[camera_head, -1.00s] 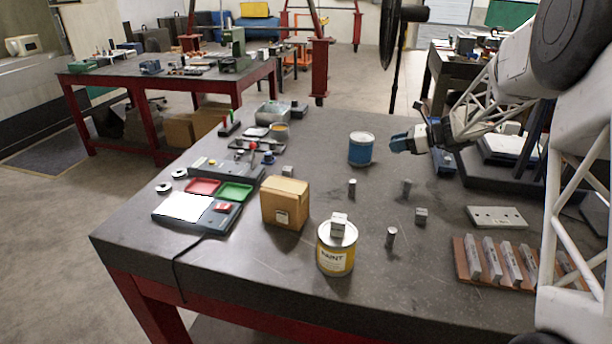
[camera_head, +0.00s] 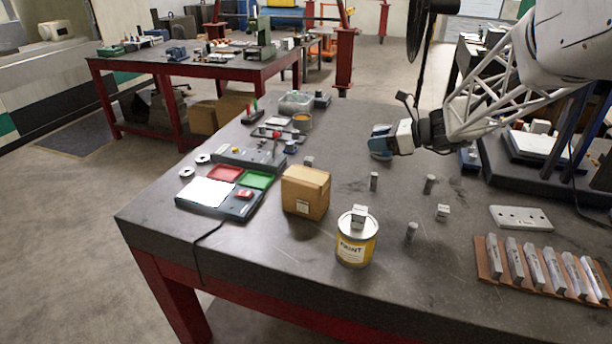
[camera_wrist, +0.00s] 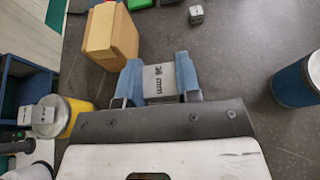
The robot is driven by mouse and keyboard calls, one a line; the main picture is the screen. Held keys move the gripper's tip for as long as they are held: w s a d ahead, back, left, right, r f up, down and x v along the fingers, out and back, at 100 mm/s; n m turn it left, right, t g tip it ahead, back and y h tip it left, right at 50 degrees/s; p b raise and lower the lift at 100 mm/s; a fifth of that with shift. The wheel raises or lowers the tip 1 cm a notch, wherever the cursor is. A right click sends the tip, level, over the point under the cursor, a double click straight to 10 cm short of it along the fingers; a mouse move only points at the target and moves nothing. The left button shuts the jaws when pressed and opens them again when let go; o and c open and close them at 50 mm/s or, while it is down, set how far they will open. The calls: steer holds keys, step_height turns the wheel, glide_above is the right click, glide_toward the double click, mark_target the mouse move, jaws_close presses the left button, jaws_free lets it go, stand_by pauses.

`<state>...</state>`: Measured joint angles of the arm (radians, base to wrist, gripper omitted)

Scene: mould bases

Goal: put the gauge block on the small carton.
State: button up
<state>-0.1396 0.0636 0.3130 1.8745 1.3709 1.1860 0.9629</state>
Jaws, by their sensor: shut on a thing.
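The gauge block (camera_wrist: 160,83), a grey metal block with dark markings, is between the blue fingers of my gripper (camera_wrist: 159,70) in the wrist view. My gripper is shut on it. In the head view my gripper (camera_head: 380,140) is over the right part of the table and covers most of the blue can; the block in it cannot be made out there. The small carton (camera_head: 305,191) is a brown cardboard box standing upright on the table, left of and nearer than my gripper. It also shows in the wrist view (camera_wrist: 110,38), ahead and left of the held block.
A yellow paint can (camera_head: 356,245) with a metal block (camera_head: 359,217) on top stands right of the carton. Loose blocks (camera_head: 442,212) and metal cylinders (camera_head: 374,181) stand nearby. The blue can (camera_wrist: 299,82) is at right in the wrist view. The carton's top looks clear.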

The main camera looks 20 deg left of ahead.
steer(key=s+a, duration=0.3)
steer(key=s, duration=0.9)
steer(key=s+a+r, duration=0.1)
steer(key=s+a, duration=0.3)
steer(key=s, duration=0.8)
steer(key=shift+n+g, duration=0.3)
steer(key=shift+g, duration=0.1)
glide_above(306, 175)
steer(key=shift+s+f, duration=0.1)
steer(key=shift+f, duration=0.65)
steer(key=shift+f, duration=1.75)
steer(key=shift+f, duration=0.1)
